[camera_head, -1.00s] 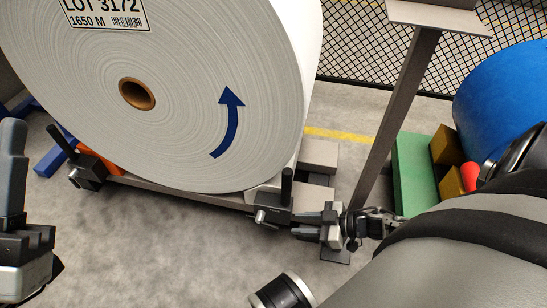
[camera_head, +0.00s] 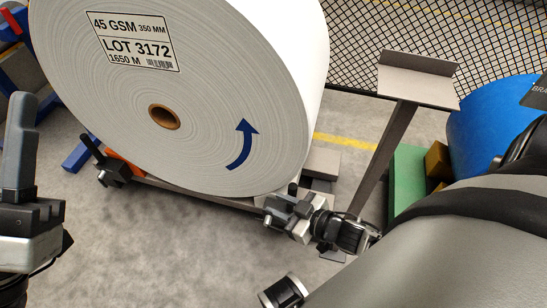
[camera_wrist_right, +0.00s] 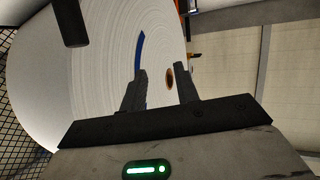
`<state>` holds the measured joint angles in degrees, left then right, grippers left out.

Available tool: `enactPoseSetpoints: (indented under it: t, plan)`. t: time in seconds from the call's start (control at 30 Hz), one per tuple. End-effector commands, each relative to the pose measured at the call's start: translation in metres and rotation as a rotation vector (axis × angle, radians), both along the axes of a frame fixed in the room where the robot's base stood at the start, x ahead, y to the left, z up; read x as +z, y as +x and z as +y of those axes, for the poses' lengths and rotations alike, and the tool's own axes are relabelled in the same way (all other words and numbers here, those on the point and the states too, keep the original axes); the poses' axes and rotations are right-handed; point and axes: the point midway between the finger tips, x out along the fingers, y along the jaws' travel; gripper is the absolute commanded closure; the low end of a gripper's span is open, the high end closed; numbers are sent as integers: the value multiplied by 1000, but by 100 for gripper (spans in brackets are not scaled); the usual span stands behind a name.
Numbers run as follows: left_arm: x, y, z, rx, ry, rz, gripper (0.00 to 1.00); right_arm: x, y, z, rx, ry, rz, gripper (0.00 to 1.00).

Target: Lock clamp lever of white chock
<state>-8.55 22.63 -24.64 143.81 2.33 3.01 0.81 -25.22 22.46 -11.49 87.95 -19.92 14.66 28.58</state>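The white chock (camera_head: 262,199) sits under the right side of the big paper roll (camera_head: 215,110), mostly hidden by my right gripper. The black clamp lever (camera_head: 292,187) of this chock pokes up just behind the gripper; its lower part is hidden. In the right wrist view a dark bar (camera_wrist_right: 70,22), which looks like this lever, stands at the upper left, outside the fingers. My right gripper (camera_head: 272,211) is at the clamp. In the wrist view its fingers (camera_wrist_right: 160,85) are apart with nothing between them. My left gripper (camera_head: 20,145) is at the left edge, away from the roll.
An orange chock (camera_head: 125,160) with a black clamp and tilted lever (camera_head: 92,148) is at the roll's left. A post with a flat top plate (camera_head: 418,80) stands to the right. Beyond it are a green block (camera_head: 405,175) and a blue roll (camera_head: 485,120). Fencing runs behind.

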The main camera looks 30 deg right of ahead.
Motion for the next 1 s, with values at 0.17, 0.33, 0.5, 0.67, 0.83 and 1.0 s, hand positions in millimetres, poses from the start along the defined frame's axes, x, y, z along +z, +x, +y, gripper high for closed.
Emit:
enactPoseSetpoints:
  t: [0.17, 0.33, 0.5, 0.67, 0.83, 1.0]
  plan:
    - [33, 0, 0, 0, 0, 0, 64, 44, -1, 10, -52, 6, 18, 69]
    - [55, 0, 0, 0, 0, 0, 64, 73, -3, 17, -92, 7, 40, 69]
    - [68, 0, 0, 0, 0, 0, 64, 92, -5, 22, -118, 10, 61, 69]
    - [73, 0, 0, 0, 0, 0, 64, 100, -5, 24, -130, 11, 70, 69]
    - [73, 0, 0, 0, 0, 0, 64, 100, -6, 25, -131, 11, 73, 69]
    - [73, 0, 0, 0, 0, 1, 64, 100, -6, 25, -131, 11, 72, 69]
